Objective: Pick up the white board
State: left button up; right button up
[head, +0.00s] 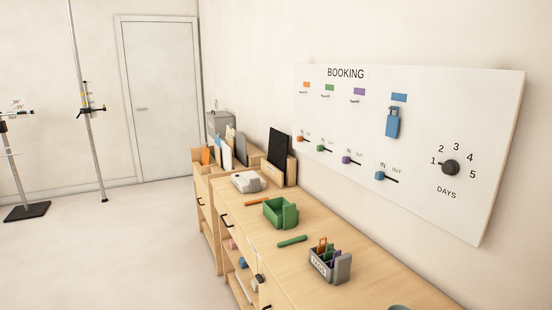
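A narrow white board (227,154) stands upright among several panels in a wooden rack at the far end of the shelf row. A grey panel (240,149) stands just right of it, and an orange piece (205,156) stands to its left. Its lower part is hidden by the rack's front. A large white panel marked BOOKING (345,150) is on the right wall. Neither of my grippers is in view.
A wooden counter (262,236) runs along the right wall, bearing a white device (248,182), green tray (281,213), green bar (292,241) and grey tag holder (330,266). A black panel (279,151) stands behind. Floor at left is open, with two stands (27,211).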

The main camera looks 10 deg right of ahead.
aim_at(227, 153)
jog(key=i+j+u, duration=0.25)
jog(key=i+u, duration=0.25)
jog(key=i, duration=0.15)
jog(key=i+j+u, duration=0.1)
jog(key=i, duration=0.95)
jog(key=i+j+u, duration=0.1)
jog(key=i, duration=1)
jog(key=j, duration=0.1)
